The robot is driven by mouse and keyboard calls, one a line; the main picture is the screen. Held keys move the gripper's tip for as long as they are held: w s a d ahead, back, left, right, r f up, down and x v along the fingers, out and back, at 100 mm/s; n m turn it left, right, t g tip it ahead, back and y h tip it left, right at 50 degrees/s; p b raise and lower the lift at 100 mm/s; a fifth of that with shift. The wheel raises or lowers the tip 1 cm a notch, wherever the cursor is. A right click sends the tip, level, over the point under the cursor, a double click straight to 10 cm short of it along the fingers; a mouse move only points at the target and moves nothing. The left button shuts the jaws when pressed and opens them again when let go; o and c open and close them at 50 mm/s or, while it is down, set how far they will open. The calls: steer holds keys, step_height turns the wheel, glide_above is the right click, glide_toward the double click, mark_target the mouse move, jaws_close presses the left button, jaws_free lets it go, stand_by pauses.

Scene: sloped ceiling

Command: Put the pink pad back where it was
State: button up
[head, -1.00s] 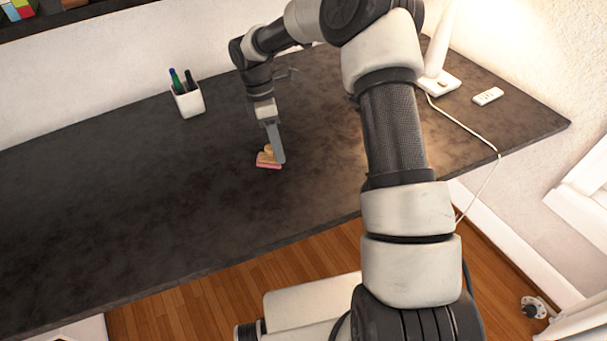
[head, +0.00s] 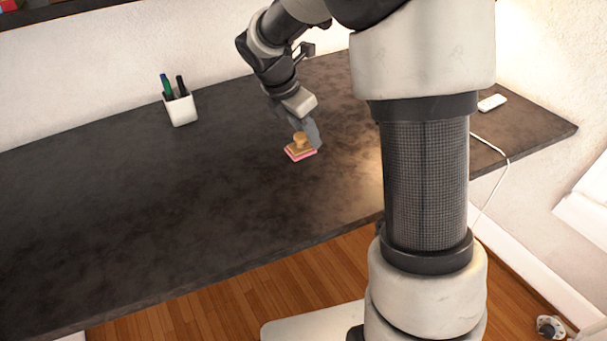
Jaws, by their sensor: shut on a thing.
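The pink pad (head: 303,155) is a small flat pink layer under a wooden block with a round wooden knob (head: 299,138). It is over the dark desk, right of the pen cup. My gripper (head: 311,136) reaches down from behind, tilted, and is shut on the pad's wooden upper part. The fingers are partly hidden behind the knob, so the exact grip is hard to see. I cannot tell whether the pad's underside touches the desk or is slightly above it.
A white pen cup (head: 181,110) with several pens stands at the desk's back left. A small white remote (head: 491,103) lies at the right. A white cable (head: 492,190) hangs over the desk's right front edge. The dark desk (head: 150,200) is clear at left and front.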

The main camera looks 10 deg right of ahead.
step_height(320, 180, down, 9)
steer(key=shift+r+b, duration=0.2)
steer(key=shift+b, duration=0.95)
steer(key=shift+f, duration=0.1)
steer(key=o, duration=1.1)
